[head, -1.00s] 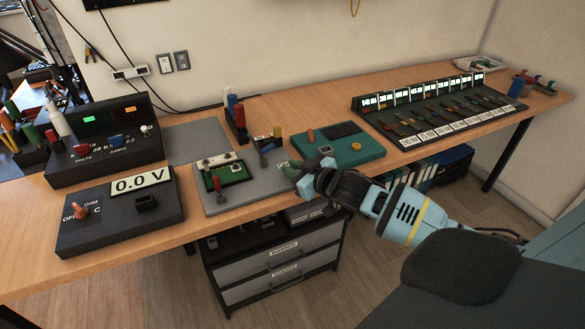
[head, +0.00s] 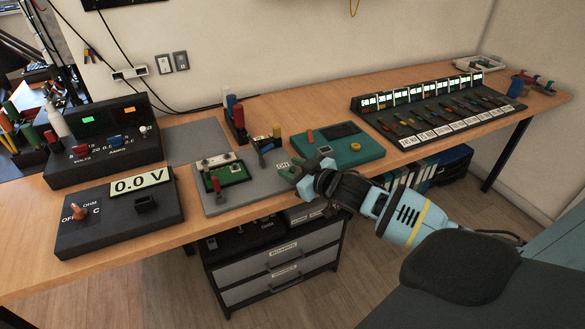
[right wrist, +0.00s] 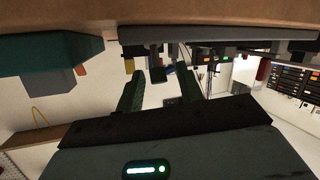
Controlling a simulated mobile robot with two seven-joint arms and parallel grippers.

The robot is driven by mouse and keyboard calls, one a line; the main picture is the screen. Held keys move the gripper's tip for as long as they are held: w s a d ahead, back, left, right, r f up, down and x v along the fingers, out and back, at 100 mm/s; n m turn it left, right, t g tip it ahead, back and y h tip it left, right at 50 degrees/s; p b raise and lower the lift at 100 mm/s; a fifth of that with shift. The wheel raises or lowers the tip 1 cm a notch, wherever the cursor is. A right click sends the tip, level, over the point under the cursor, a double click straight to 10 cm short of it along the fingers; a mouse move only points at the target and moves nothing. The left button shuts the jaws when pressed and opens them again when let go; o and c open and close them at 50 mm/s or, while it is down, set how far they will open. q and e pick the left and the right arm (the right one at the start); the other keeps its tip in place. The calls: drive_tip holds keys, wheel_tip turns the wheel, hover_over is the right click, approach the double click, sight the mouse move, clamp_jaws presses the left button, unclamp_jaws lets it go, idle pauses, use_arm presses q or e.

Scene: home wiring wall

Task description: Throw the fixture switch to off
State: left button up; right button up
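The grey fixture (head: 250,193) lies near the bench's front edge, carrying a small green board (head: 229,174) and a red-handled clamp (head: 216,186). An "ON" label (head: 283,164) shows at its right end. My right gripper (head: 290,172) is low over that end, beside the label, and covers what lies there, so the switch lever and its position cannot be made out in the head view. In the right wrist view the two dark green fingers (right wrist: 158,77) stand apart. A small dark block (right wrist: 157,74) appears between or beyond them; contact cannot be told. My left gripper is out of view.
A teal box (head: 350,149) with a dark screen stands just behind and right of my right gripper. A meter (head: 118,215) reading 0.0 V is at the left. Upright coloured tools (head: 238,122) stand behind the fixture. A long black panel (head: 430,113) fills the right.

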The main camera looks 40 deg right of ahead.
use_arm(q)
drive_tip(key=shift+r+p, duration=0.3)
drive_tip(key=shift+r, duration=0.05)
use_arm(e)
drive_tip(key=v, duration=0.7)
drive_tip(key=shift+s, duration=0.25)
drive_tip(key=shift+r, duration=0.1)
